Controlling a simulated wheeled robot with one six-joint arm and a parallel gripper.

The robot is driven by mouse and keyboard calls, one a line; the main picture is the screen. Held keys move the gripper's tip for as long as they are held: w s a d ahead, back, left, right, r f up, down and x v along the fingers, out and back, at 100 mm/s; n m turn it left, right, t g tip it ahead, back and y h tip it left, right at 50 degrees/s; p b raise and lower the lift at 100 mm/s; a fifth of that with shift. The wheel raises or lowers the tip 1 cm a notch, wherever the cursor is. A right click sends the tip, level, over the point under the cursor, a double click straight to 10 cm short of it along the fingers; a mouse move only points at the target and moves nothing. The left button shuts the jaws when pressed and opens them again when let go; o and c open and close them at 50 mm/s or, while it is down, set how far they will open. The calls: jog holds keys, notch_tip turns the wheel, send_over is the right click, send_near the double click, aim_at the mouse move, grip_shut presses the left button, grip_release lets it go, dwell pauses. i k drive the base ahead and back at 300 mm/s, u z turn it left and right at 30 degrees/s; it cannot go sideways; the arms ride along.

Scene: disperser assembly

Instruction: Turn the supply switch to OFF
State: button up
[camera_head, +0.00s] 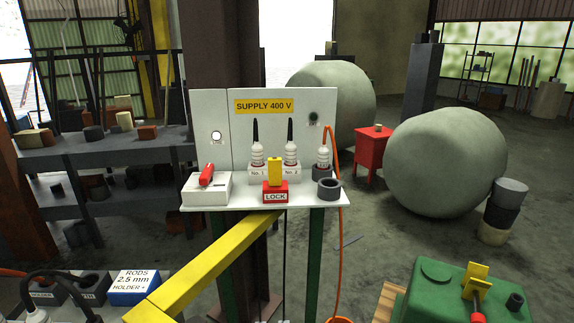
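The supply panel (210,110) is an upright white board with a yellow "SUPPLY 400 V" label (263,107). A white switch box (208,192) sits at the left of the shelf in front of it. A red lever (206,174) lies on top of the box, slanting toward the back. I take this to be the supply switch; its position marks are too small to read. A round white lamp (216,136) is above the box, and a dark round one (314,118) is at upper right.
A red "LOCK" block (275,195) with a yellow piece (274,172) stands right of the switch box. White-based plugs (257,157) and a dark ring (329,189) share the shelf. An orange cable (342,230) hangs at right. A yellow beam (205,265) crosses below.

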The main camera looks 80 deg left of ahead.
aim_at(206, 177)
jog(key=i, duration=1)
jog(key=u, duration=3.9)
jog(key=i, duration=0.5)
